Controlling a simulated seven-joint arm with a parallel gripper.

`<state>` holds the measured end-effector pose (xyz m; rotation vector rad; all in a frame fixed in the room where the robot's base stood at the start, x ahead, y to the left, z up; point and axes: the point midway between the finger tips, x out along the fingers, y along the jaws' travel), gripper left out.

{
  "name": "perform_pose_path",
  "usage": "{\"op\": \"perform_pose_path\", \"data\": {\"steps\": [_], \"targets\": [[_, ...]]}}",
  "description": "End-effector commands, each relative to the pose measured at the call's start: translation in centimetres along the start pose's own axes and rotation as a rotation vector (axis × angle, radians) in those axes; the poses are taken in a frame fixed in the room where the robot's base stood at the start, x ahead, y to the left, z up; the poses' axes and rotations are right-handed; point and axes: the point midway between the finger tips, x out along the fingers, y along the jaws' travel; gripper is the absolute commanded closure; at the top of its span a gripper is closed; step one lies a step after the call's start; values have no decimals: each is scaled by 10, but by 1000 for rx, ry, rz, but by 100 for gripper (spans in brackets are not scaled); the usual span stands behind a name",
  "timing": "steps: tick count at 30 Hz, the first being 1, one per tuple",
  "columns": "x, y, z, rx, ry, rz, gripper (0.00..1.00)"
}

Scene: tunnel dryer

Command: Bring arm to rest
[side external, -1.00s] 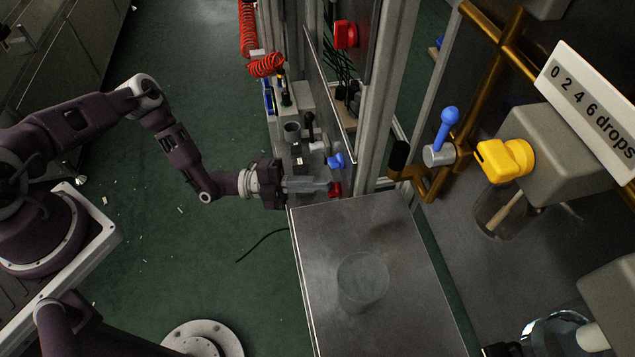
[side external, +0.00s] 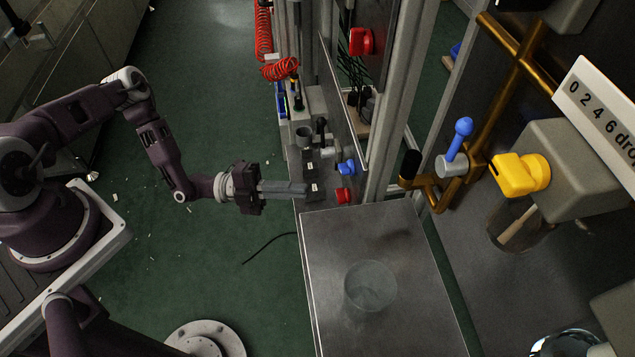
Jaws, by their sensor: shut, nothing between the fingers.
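My gripper (side external: 304,188) is shut and empty. It points to the right, held level near the left edge of the valve panel. Its fingertips are apart from the red knob (side external: 344,196) and the blue knob (side external: 346,167), with a visible gap to the right. My arm reaches in from the left, bent at the elbow, over the green floor. Whether the fingertips touch the surface behind them cannot be told from this view.
A metal table (side external: 325,275) with a clear glass (side external: 370,286) stands in front of the panel. A metal post (side external: 392,100) rises at the right. A yellow knob (side external: 520,174) and a blue-handled valve (side external: 458,140) are further right. Open green floor (side external: 235,110) lies around the arm.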

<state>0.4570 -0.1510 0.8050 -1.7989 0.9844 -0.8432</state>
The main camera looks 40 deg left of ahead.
Motion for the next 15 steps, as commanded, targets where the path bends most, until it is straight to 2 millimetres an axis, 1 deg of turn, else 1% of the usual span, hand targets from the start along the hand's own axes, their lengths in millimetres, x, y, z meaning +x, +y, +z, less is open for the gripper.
{"op": "perform_pose_path", "data": {"steps": [1, 3, 6, 15], "targets": [[-7, 2, -1, 0, -1, -1, 100], [-15, 4, -3, 1, -1, -1, 100], [-21, 6, -4, 1, 1, -1, 100], [-22, 6, -5, 1, 2, -2, 100]]}}
